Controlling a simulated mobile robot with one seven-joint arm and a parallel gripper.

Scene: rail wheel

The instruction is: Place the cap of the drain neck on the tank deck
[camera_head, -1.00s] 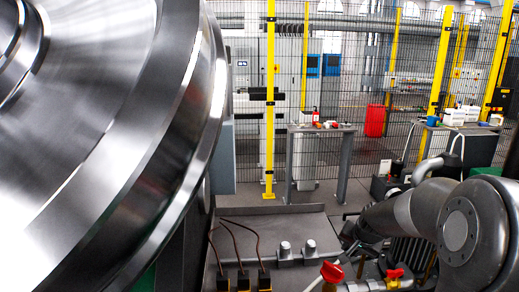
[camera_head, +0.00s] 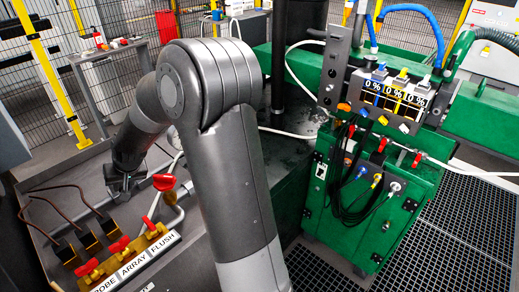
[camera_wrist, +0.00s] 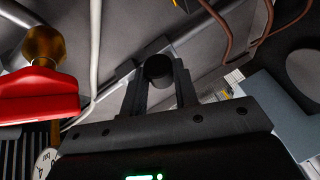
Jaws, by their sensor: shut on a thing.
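My gripper (camera_head: 122,186) is low over the grey tank deck (camera_head: 80,176) at the left of the head view. In the wrist view my gripper (camera_wrist: 158,72) has its two dark fingers closed on a dark round piece, which looks like the cap (camera_wrist: 158,67). I cannot tell whether the cap is seated on the drain neck or free of it. The neck is not clearly visible in either view now; my arm covers part of the deck in the head view.
A red valve handle (camera_head: 164,182) stands close to my gripper and shows large in the wrist view (camera_wrist: 38,95). Several red-handled brass valves (camera_head: 118,247) line the front edge. Cables rise from dark blocks (camera_head: 66,250) at left. A green cabinet (camera_head: 375,215) stands at right.

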